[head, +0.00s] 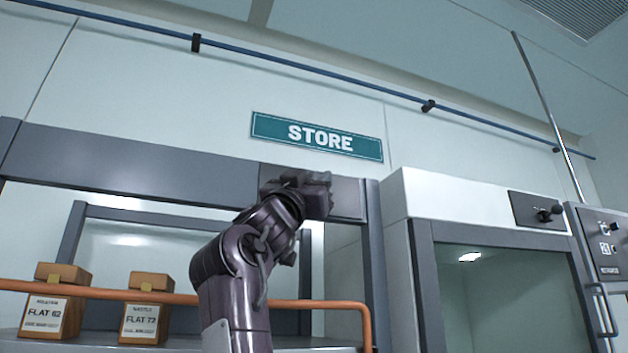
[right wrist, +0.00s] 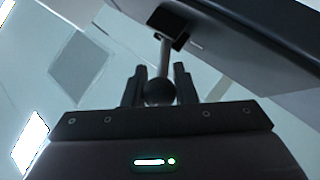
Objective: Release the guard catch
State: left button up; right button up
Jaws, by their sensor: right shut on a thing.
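The guard catch shows in the right wrist view as a dark ball knob (right wrist: 158,92) on a short pale rod, which runs up to a dark block (right wrist: 168,22) on the cabinet. My right gripper (right wrist: 159,82) is shut on the knob, with one finger on each side of it. In the head view my right gripper (head: 318,192) is raised against a grey plate (head: 350,197) on the store cabinet's top beam, under the STORE sign. It hides the knob there. My left gripper is not in view.
The store cabinet has an orange rail (head: 180,297) across its front and two labelled boxes, FLAT 62 (head: 52,305) and FLAT 72 (head: 145,310), behind it. A white-topped cabinet (head: 470,205) to the right carries a similar plate with a black knob (head: 550,213).

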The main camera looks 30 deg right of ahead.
jog(key=shift+f, duration=0.1)
jog(key=shift+s+d+n+t+y+b, duration=0.1)
jog(key=shift+d+n+t+y+b, duration=0.6)
jog(key=shift+n+t+y, duration=2.2)
jog(key=shift+s+d+n+t+y+b, duration=0.1)
jog(key=shift+d+n+t+y+b, duration=0.8)
jog(key=shift+t+y, duration=2.3)
jog(key=shift+d+n+t+y+b, duration=0.5)
jog(key=shift+n+t+y, duration=1.3)
jog(key=shift+y, duration=2.8)
jog(key=shift+d+n+g, duration=0.1)
jog(key=shift+n+g, duration=0.2)
jog(key=shift+n, duration=0.2)
